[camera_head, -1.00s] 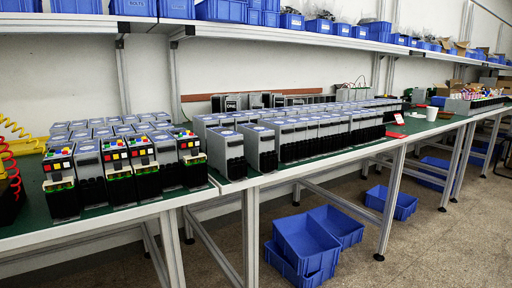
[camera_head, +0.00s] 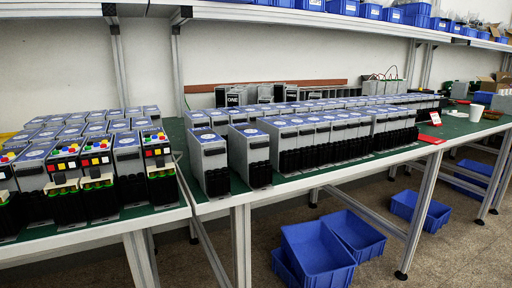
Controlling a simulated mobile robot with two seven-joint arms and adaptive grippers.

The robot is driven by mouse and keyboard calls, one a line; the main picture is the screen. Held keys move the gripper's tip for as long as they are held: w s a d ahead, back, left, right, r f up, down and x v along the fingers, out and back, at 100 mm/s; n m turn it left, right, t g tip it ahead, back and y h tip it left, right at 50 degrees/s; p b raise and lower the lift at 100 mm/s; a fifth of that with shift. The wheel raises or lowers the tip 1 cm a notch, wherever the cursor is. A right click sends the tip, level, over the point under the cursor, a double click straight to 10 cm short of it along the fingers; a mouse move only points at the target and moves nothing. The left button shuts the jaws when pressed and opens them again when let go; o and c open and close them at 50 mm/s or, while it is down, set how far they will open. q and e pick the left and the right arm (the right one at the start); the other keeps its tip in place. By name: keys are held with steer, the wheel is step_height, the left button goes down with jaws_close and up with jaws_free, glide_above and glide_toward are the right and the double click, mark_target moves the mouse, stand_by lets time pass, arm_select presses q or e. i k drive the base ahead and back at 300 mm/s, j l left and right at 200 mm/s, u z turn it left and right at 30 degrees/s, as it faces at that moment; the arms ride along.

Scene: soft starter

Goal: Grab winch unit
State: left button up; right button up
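No label marks out a winch unit, so I cannot tell which device it is. On the left table, grey units with black lower parts stand in a block. Several front ones carry coloured buttons, such as the right-hand button unit (camera_head: 159,167) and another button unit (camera_head: 98,182). A plain grey unit (camera_head: 128,168) stands between these two. On the middle table, a plain grey unit (camera_head: 208,162) and a second plain unit (camera_head: 249,157) stand at the left end of a long row of similar units (camera_head: 335,140). Neither of my grippers is in view.
The left table (camera_head: 100,230) and middle table (camera_head: 300,184) have a narrow clear strip along their front edges. Blue bins (camera_head: 318,258) lie on the floor below. A shelf (camera_head: 270,13) with blue bins runs above.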

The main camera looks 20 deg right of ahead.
mark_target(248, 147)
steer(key=i+l, duration=0.15)
steer(key=l, duration=0.2)
steer(key=i+l+u, duration=0.1)
steer(key=l, duration=0.25)
steer(key=i+l, duration=0.2)
steer(key=l, duration=0.15)
steer(key=i+l+u, duration=0.1)
steer(key=l, duration=0.25)
steer(key=i+l+u, duration=0.1)
steer(key=l, duration=0.3)
steer(key=i+l, duration=0.2)
steer(key=l, duration=0.15)
